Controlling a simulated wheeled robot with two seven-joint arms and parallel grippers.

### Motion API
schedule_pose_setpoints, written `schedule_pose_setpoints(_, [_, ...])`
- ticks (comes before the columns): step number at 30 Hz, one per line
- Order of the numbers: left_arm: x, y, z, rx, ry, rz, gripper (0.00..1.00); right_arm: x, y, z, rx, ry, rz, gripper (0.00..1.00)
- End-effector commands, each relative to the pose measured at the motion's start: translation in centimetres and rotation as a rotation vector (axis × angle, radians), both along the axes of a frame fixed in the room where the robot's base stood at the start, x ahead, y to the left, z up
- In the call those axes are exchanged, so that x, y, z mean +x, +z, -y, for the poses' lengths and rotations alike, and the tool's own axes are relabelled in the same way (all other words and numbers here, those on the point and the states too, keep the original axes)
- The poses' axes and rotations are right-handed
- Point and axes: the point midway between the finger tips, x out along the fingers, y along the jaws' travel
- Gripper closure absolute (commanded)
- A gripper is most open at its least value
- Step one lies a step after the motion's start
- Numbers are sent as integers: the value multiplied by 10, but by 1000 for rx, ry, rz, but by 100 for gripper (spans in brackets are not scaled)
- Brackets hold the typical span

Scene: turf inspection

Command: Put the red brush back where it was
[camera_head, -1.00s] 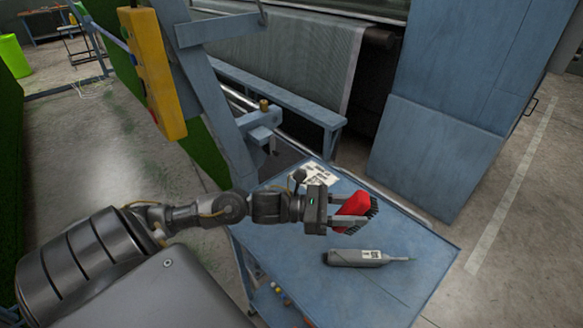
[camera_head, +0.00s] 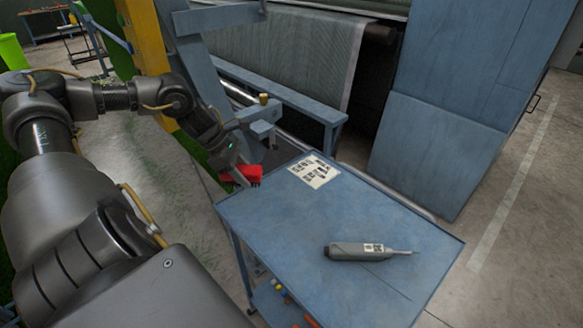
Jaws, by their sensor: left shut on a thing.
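The red brush (camera_head: 249,175) is held at the far left corner of the blue cart top (camera_head: 290,225). My left gripper (camera_head: 236,172) is shut on it; its fingers are partly hidden behind the wrist and the brush. The brush is beside or just above the cart's edge; I cannot tell whether it touches. My right gripper is not in view.
A grey handheld tool (camera_head: 345,251) lies on the cart's right half. A white sheet with printed codes (camera_head: 314,171) lies near its back edge. The blue machine frame (camera_head: 222,95) stands close behind my gripper. The cart's middle is clear.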

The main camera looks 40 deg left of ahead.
Motion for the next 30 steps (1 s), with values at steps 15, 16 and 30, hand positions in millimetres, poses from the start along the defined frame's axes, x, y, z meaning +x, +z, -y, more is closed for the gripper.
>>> schedule_pose_setpoints(15, [32,-17,51,-11,-2,3,78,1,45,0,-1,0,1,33])
schedule_pose_setpoints(16, [36,-20,57,-11,-2,4,78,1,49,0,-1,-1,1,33])
schedule_pose_setpoints(30, [71,-89,112,-2,0,0,78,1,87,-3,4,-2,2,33])
